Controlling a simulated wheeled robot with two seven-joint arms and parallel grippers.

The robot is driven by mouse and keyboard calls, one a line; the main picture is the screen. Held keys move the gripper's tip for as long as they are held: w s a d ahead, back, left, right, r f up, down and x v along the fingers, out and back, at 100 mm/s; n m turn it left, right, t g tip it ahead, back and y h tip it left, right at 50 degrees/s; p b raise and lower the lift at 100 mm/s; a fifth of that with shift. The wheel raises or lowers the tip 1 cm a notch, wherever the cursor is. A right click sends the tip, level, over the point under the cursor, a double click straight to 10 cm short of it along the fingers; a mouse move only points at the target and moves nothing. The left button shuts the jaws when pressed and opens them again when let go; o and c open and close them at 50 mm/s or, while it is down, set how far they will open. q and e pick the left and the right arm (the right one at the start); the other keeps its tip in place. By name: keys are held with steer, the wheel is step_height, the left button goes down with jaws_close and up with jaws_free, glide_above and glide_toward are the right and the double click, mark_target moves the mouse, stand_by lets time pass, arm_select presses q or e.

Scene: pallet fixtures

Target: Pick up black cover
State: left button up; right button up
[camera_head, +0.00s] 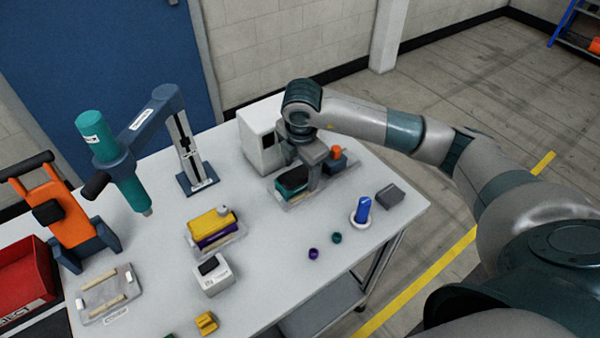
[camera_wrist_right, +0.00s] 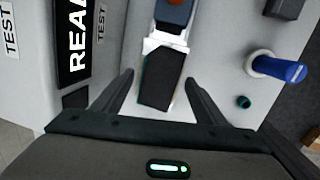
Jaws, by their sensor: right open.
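A black cover (camera_wrist_right: 157,80) shows in the right wrist view as a dark rectangular top with a teal edge, lying on a light fixture. In the head view it is the dark piece (camera_head: 291,180) on the pallet fixture (camera_head: 297,202), partly hidden by my right gripper. My right gripper (camera_wrist_right: 158,84) is open, with one finger to each side of the cover and gaps between. In the head view my right gripper (camera_head: 311,178) points down over that fixture. My left gripper is not in view.
A white test machine (camera_head: 258,139) stands close behind the fixture. An orange-topped dark block (camera_head: 336,160) sits beside the cover. A blue cylinder (camera_head: 363,208) on a white ring and a grey block (camera_head: 389,195) are to the right. A yellow-topped fixture (camera_head: 211,226) is to the left.

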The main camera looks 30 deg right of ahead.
mark_target(300, 171)
steer(key=c, duration=1.2)
steer(key=shift+c, duration=0.2)
steer(key=shift+r, duration=0.15)
steer(key=shift+r+b, duration=0.5)
steer(key=shift+r, duration=0.05)
step_height(300, 171, up, 2)
steer(key=shift+r+b, duration=0.15)
steer(key=shift+b, duration=0.6)
steer(key=s+d+r+b, duration=0.3)
steer(key=s+d+r, duration=0.4)
steer(key=s, duration=0.2)
steer(key=shift+s+r, duration=0.15)
steer(key=shift+r, duration=0.05)
